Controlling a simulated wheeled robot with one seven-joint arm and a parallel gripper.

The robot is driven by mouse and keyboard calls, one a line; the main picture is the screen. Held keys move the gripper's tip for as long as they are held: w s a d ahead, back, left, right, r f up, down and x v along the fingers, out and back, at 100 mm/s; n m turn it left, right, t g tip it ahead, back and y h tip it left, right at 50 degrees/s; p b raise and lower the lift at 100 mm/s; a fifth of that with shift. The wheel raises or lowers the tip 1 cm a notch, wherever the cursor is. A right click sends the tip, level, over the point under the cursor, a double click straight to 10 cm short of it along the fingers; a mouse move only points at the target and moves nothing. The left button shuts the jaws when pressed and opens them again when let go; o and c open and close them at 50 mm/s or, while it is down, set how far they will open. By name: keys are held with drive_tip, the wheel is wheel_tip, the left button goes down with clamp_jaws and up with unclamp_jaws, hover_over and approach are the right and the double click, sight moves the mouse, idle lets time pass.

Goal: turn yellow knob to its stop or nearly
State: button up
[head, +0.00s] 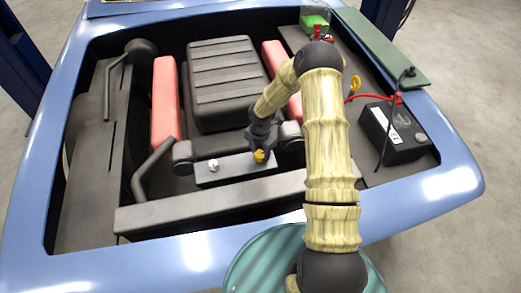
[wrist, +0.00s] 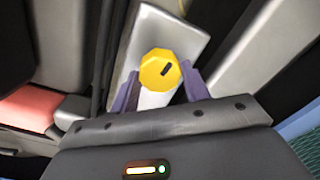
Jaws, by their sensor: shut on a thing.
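The yellow knob (head: 260,156) sits on the right part of a dark grey block in the engine bay. In the wrist view the yellow knob (wrist: 160,71) has a faceted rim and a short dark mark on its face, pointing to the upper right. My gripper (head: 261,150) reaches down onto it from above. In the wrist view the two purple fingers of my gripper (wrist: 160,88) stand on either side of the knob, shut on it. The knob's lower side and stem are partly hidden by the gripper.
A white knob (head: 213,165) sits on the same block (head: 233,171), left of the yellow one. Red covers (head: 166,101) flank a ribbed dark engine cover (head: 222,80). A black battery (head: 395,131) with a red cable stands at the right. The blue car body rim (head: 215,250) surrounds the bay.

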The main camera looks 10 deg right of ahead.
sight(261, 153)
drive_tip(key=shift+n, duration=0.8)
drive_tip(key=shift+w, duration=0.1)
drive_tip(key=o, duration=1)
drive_tip(key=shift+r, duration=0.1)
wheel_tip(261, 153, up, 17)
drive_tip(key=b, duration=0.2)
drive_tip(key=shift+r, duration=0.15)
